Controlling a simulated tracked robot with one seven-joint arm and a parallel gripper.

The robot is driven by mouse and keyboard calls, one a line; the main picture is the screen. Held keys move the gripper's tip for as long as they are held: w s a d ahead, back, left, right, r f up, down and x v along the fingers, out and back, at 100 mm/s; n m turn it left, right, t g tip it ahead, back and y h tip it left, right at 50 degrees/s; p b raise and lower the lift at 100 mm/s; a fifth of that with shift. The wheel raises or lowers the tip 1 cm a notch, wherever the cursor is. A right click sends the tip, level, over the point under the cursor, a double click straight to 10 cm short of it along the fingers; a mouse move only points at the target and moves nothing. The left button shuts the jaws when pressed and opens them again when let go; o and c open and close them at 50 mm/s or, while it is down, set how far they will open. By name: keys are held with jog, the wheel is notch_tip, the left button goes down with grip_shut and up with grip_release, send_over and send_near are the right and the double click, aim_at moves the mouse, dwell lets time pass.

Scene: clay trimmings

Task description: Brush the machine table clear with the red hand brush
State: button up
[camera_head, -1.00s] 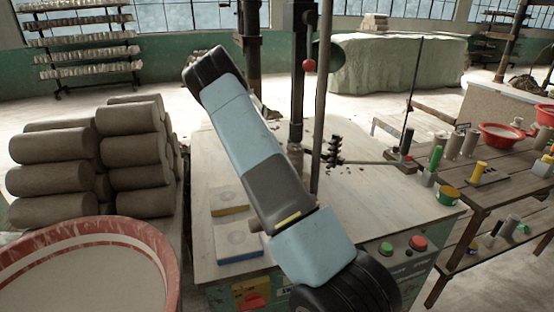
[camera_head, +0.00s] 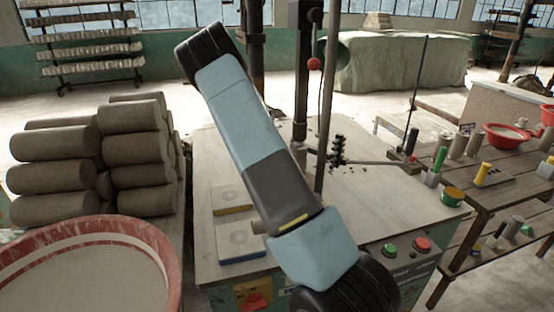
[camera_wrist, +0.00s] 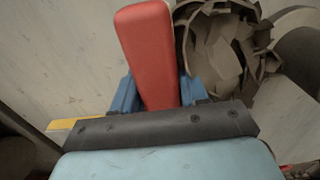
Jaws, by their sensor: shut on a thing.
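The red hand brush shows in the wrist view as a red block (camera_wrist: 150,55) standing between the two blue fingers of my gripper (camera_wrist: 158,92), which is shut on it. Its bristles are not visible. In the head view my own arm crosses the middle, and the gripper and brush cannot be made out. The pale machine table (camera_head: 212,165) is partly hidden behind the arm. Small dark crumbs (camera_head: 364,168) lie on its right part near the upright post. In the wrist view a heap of grey-brown clay shavings (camera_wrist: 222,45) lies just right of the brush.
A blue-edged block (camera_head: 240,240) and a yellow-edged block (camera_head: 231,198) lie on the table's left part. Metal posts (camera_head: 302,75) rise at its back. A red-rimmed tub (camera_head: 165,250) and stacked clay rolls (camera_head: 135,147) stand left. A wooden bench (camera_head: 500,190) with tools stands right.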

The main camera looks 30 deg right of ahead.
jog(key=shift+s+a+f, duration=0.15)
jog(key=shift+s+f, duration=0.1)
jog(key=shift+s, duration=0.45)
jog(key=shift+c, duration=0.5)
jog(key=shift+w, duration=0.1)
